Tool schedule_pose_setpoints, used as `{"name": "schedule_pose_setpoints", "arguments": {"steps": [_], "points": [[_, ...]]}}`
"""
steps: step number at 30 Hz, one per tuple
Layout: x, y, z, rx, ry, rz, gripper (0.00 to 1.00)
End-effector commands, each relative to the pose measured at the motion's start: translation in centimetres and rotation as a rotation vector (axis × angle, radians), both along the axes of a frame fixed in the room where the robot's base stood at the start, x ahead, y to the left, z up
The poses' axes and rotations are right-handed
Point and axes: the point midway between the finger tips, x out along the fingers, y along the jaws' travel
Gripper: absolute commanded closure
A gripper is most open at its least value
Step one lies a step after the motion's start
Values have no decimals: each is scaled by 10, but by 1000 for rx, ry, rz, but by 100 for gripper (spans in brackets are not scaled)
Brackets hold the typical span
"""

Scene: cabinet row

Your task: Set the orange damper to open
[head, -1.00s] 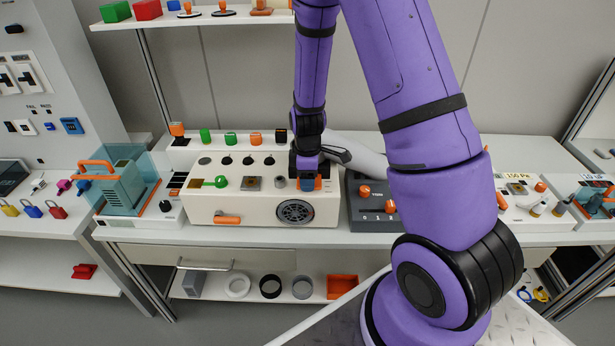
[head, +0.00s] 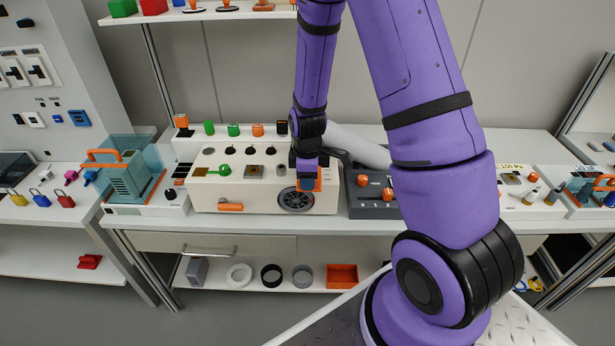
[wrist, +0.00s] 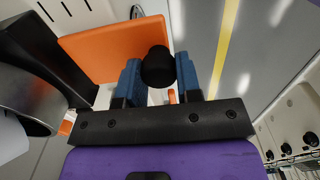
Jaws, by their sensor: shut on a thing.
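The orange damper (head: 325,177) is at the right end of the cream-coloured box (head: 265,206), beside and partly behind my gripper (head: 306,181). In the wrist view the damper (wrist: 105,48) is a flat orange plate, and a round black knob (wrist: 157,66) stands in front of it. My gripper (wrist: 158,76) has its blue fingers shut on the knob, one on each side. In the head view the gripper hides the knob and part of the damper.
A dark grey slider panel (head: 365,207) stands close on the right of the box. A teal-covered unit (head: 130,180) stands to the left. The counter's front strip is clear.

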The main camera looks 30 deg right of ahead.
Motion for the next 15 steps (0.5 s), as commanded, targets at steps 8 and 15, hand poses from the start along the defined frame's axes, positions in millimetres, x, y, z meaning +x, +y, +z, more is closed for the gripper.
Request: {"name": "schedule_pose_setpoints", "arguments": {"steps": [8,15], "points": [[-4,2,-1,3,10,1,57],[-3,1,-1,2,7,1,42]]}}
